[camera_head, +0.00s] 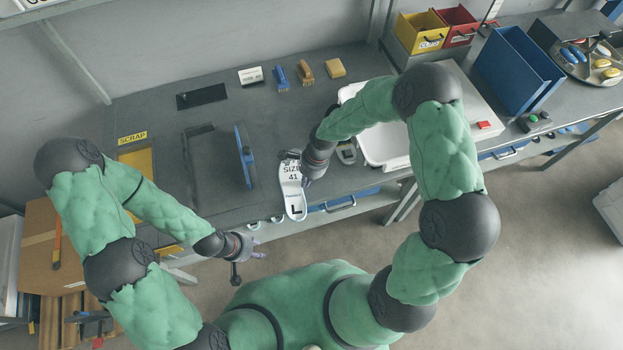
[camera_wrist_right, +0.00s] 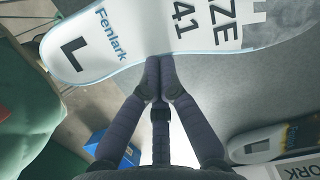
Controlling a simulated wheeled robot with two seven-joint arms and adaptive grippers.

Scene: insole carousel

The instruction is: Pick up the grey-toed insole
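The grey-toed insole (camera_head: 293,199) is white with a black L and SIZE 41; its heel end extends past the bench's front edge in the head view. In the right wrist view, the insole (camera_wrist_right: 118,40) spans the top, its grey toe at the upper right. My right gripper (camera_head: 306,180) is at its side edge. In the right wrist view, the fingertips (camera_wrist_right: 159,62) are close together on that edge; the tips' contact is partly hidden. My left gripper (camera_head: 254,246) is in front of the bench, away from the insole, and its finger gap is unclear.
Another insole (camera_wrist_right: 268,144) lies lower right in the right wrist view. A white tray (camera_head: 392,160) is right of my right gripper. Brushes (camera_head: 281,77) are at the back.

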